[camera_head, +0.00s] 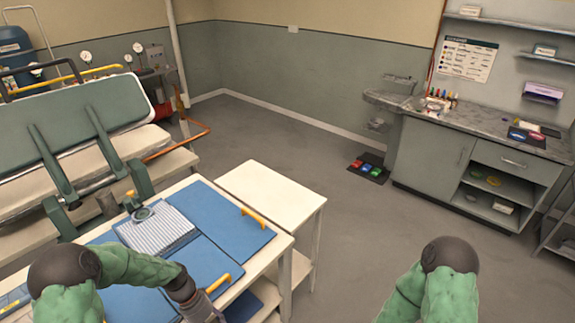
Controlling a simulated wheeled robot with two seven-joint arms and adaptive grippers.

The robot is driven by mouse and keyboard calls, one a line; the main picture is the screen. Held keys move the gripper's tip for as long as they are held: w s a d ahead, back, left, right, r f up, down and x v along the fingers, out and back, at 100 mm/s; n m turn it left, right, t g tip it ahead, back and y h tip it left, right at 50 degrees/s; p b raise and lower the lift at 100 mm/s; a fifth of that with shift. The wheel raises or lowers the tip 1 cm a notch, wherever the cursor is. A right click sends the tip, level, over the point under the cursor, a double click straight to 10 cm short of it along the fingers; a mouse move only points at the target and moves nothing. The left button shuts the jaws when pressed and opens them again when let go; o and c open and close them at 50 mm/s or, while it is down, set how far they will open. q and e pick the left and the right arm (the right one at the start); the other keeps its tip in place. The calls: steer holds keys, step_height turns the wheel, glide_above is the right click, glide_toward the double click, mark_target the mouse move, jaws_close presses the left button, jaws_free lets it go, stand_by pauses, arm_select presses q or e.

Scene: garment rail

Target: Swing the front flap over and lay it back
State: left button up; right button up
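A blue folding board (230,232) lies on the white table at lower left, with several panels. The front flap (190,262) is a blue panel lying flat, with a yellow handle (218,283) at its right edge. A grey-white striped garment (158,236), folded into a rectangle, lies behind it on the board. My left gripper (203,308) is at the bottom edge, just in front of the front flap's handle. Its fingers are too small and cut off to read. My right arm shows at lower right; its gripper is out of view.
Another blue panel has a yellow handle (256,217). A white side table (270,190) adjoins on the right, bare on top. A large press (90,120) stands at left. A grey counter (440,150) stands at back right.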

step_height(320, 180, down, 7)
steer(key=b, duration=0.6)
steer(key=shift+f+b, duration=0.15)
steer(key=shift+b, duration=0.15)
jaws_close()
arm_select(q)
steer(key=s+d+f+n+t, duration=0.1)
steer(key=s+d+f+n, duration=0.2)
steer(key=s+d+f, duration=0.3)
steer(key=s+d+f+n+t, duration=0.2)
steer(key=s+d+f+n, duration=0.2)
steer(key=f, duration=0.7)
steer(key=s+d, duration=0.2)
steer(key=shift+s+f+y, duration=0.25)
steer(key=shift+s+y, duration=0.15)
arm_select(e)
steer(key=shift+s, duration=0.15)
